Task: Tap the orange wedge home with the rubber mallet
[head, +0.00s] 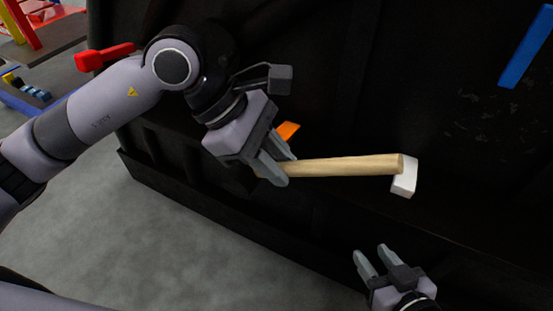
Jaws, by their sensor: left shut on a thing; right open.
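The rubber mallet (340,166) has a pale wooden handle and a white head (405,177). My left gripper (275,165) is shut on the end of its handle. The handle points to the right and the head is at its far right end. The orange wedge (288,130) shows as a small orange piece just behind and above my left gripper's fingers, against the dark structure. The rest of the wedge is hidden, and I cannot tell how deep it sits. The mallet head is well apart from it. My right gripper (373,261) is open and empty at the lower right.
A large black structure (420,90) fills the back, with a ledge along its lower part. A blue bar (526,45) is on it at the upper right. A red handle-like part (103,56) is at the upper left. Shelving stands at the far left. Grey floor (170,240) is clear below.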

